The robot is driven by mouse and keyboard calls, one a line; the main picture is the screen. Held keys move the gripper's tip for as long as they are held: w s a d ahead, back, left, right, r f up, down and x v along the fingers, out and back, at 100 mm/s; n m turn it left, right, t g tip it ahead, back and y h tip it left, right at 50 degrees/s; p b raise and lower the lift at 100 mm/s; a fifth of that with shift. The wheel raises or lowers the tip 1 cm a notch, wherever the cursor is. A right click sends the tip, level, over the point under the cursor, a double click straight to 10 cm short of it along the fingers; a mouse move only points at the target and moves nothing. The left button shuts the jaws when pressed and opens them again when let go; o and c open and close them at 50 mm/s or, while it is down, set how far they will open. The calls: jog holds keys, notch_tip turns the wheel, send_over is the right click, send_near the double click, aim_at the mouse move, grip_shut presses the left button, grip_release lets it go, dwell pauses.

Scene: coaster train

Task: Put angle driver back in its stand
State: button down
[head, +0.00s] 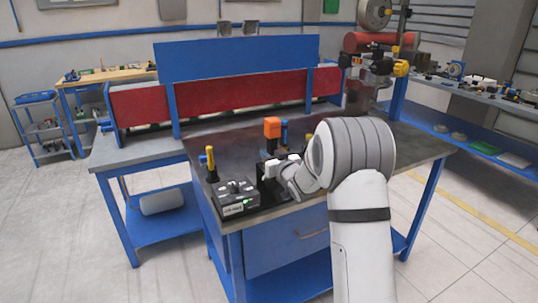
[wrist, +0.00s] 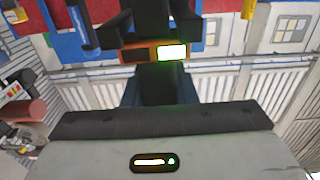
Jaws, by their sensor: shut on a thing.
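My gripper (head: 268,172) is over the dark bench top in the head view, largely hidden by my own white arm. An upright tool with an orange block on top, which looks like the angle driver (head: 272,128), stands up at the gripper. In the wrist view, my gripper (wrist: 152,28) is shut on a black body, seemingly the driver, with an orange band (wrist: 136,56) and a bright green-white lit panel. I cannot make out its stand for sure, nor whether the driver touches it.
A grey box (head: 236,198) with a small green light sits at the bench's front left corner. A yellow-topped upright tool (head: 210,160) stands behind it. A blue upright item (head: 284,134) is close beside the orange block. The dark bench top (head: 235,148) is clear toward the back left.

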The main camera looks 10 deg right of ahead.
jog(key=shift+f+b, duration=0.1)
jog(key=shift+b, duration=0.25)
jog(key=c, duration=1.1)
grip_release()
jog(key=shift+f, duration=0.1)
jog(key=shift+c, duration=0.2)
jog(key=shift+o, duration=0.3)
jog(key=shift+s+f, duration=0.1)
jog(key=shift+f, duration=0.15)
jog(key=s+d+r+m+g+h, duration=0.1)
jog(key=s+d+m+g+h, duration=0.15)
jog(key=s, duration=0.85)
jog(key=s+d+r+m+g+h, duration=0.1)
jog(key=s+d+g+h, duration=0.25)
jog(key=s, duration=0.85)
jog(key=s+a+f+g, duration=0.1)
jog(key=s+g, duration=0.3)
jog(key=s, duration=0.8)
jog(key=s+a+f+g, duration=0.2)
jog(key=s+g, duration=0.2)
jog(key=s, duration=0.8)
jog(key=shift+s+a+g+p, duration=0.15)
jog(key=shift+g+p, duration=0.15)
